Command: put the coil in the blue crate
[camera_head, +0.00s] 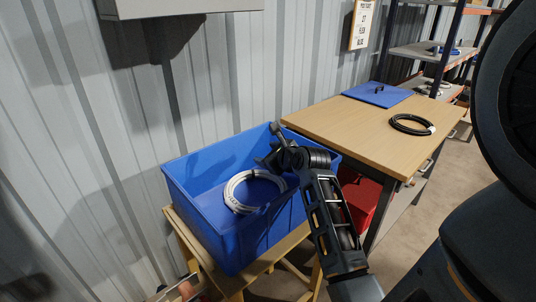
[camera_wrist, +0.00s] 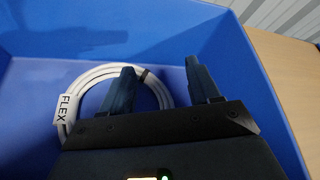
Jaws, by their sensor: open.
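The blue crate (camera_head: 205,245) stands on a wooden stand against the wall; its wall also shows in the wrist view (camera_wrist: 170,28). A white coil (camera_head: 236,197) lies inside on the crate floor. In the wrist view the white coil (camera_wrist: 82,82) carries a tag reading FLEX and a dark tie. My gripper (camera_head: 268,150) is over the crate, its fingers (camera_wrist: 158,82) open and apart above the coil's right part. I see nothing held between them. The lower part of the coil is hidden behind the gripper body. A black coil (camera_head: 411,125) with a pale tag lies on the wooden table.
The wooden table (camera_head: 335,118) stands right of the crate, with a blue board (camera_head: 378,94) at its back. A red bin (camera_head: 360,199) sits under it. Shelving (camera_head: 425,51) stands at the back right. A grey box (camera_head: 180,8) hangs on the wall above.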

